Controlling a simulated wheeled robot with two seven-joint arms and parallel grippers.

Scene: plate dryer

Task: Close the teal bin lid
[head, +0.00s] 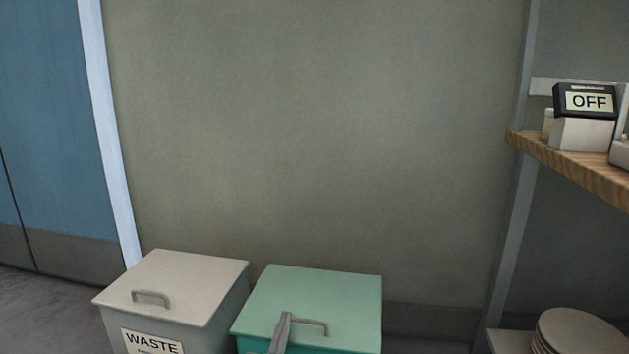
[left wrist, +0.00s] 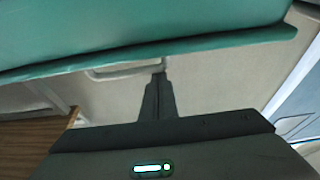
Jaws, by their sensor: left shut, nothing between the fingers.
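The teal bin (head: 255,345) stands at the bottom centre of the head view, its front mostly cut off by the frame. Its teal lid (head: 330,285) lies flat or nearly flat over the top; a small gap cannot be ruled out. A grey bar handle (head: 312,323) is on the lid. My left gripper (head: 284,318) is shut and empty, overlapping the handle's left end; contact is unclear. In the left wrist view, the shut fingers (left wrist: 158,78) point towards a teal panel (left wrist: 150,25) with a grey handle-like bar (left wrist: 120,70) near its lower edge. My right gripper is not in view.
A grey waste bin (head: 185,285) with its lid down stands close on the left. A wooden shelf (head: 570,165) with an OFF display (head: 588,101) is at right. Stacked plates (head: 578,332) are at lower right. A bare wall (head: 310,130) rises behind the bins.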

